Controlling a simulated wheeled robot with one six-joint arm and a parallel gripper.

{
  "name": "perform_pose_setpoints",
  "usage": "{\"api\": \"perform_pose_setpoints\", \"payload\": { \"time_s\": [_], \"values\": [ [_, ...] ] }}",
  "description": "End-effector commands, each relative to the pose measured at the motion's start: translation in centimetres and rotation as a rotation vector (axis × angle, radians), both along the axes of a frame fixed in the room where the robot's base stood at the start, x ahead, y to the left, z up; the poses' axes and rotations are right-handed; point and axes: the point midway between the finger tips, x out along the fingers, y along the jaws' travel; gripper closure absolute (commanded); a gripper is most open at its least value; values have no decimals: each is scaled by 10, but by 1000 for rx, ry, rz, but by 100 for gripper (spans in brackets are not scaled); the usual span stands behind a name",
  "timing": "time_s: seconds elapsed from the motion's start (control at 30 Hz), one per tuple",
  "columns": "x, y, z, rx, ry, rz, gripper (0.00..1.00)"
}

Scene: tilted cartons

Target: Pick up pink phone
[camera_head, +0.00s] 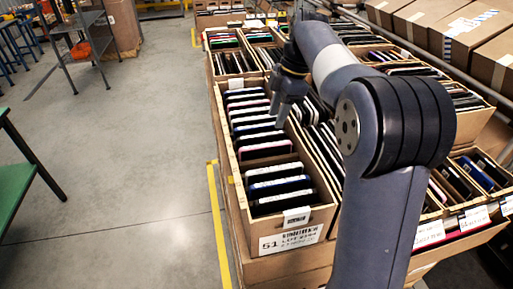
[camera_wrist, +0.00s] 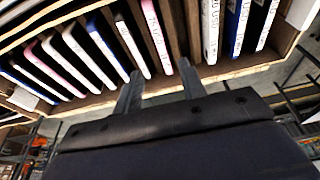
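A pink-edged phone (camera_head: 266,149) stands on edge in the near-left carton (camera_head: 232,165), at the near end of a row of phones. In the wrist view, a pink-edged phone (camera_wrist: 157,37) lies ahead of the gap between my fingers. My gripper (camera_head: 281,115) is above the carton, just beyond and above the pink phone in the head view. In the wrist view my gripper (camera_wrist: 158,85) is open, its two fingers apart with nothing between them. The lower parts of the phones are hidden in the carton.
Near the pink phone are white- and blue-edged phones (camera_head: 278,186) and a row of dark and white phones (camera_head: 250,120). Another pink-edged phone (camera_wrist: 62,66) shows at left in the wrist view. Closed cartons (camera_head: 460,30) stand at right.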

Motion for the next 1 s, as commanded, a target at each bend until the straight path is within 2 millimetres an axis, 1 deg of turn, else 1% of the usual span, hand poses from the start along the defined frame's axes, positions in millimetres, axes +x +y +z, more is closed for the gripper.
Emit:
{"api": "perform_pose_setpoints", "payload": {
  "time_s": [0.03, 0.2, 0.43, 0.6, 0.7, 0.8, 1.0],
  "values": [
    [-2, 2, -9, -1, 4, 0, 61],
    [-3, 9, -32, -1, 3, 0, 61],
    [-4, 14, -48, -1, 2, -1, 61],
    [-6, 22, -74, -2, 4, -2, 61],
    [-6, 25, -85, -2, 2, -2, 61],
    [-6, 26, -90, -2, 0, -3, 61],
    [-6, 26, -90, -2, -1, -3, 61]
  ]
}}
